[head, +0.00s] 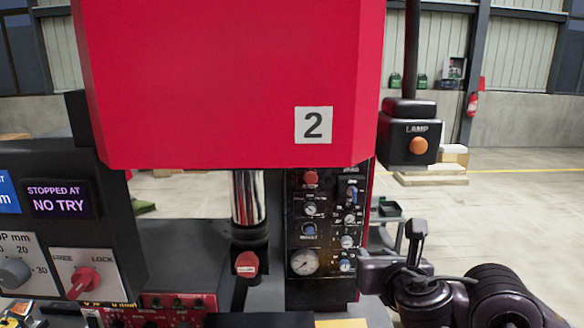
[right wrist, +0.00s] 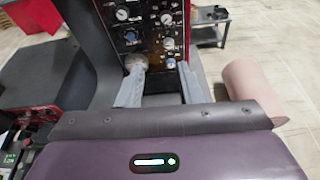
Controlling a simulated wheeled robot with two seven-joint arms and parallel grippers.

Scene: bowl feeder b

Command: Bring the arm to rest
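My right arm comes in from the right in the head view, with its dark gripper (head: 395,268) low, just right of the control panel (head: 325,228). In the right wrist view my right gripper (right wrist: 162,80) has two grey fingers standing apart, with nothing seen held between them. The fingers point toward the same panel (right wrist: 150,35), with its gauges and knobs; whether they touch it cannot be told. My left arm and gripper are not in view.
A red machine head (head: 220,90) marked 2 hangs over a chrome column (head: 248,197). A lamp box (head: 408,138) hangs at right. A status display (head: 60,200) reads "STOPPED AT NO TRY". A pinkish cylinder (right wrist: 252,92) is beside the gripper. Open floor (head: 520,195) lies behind right.

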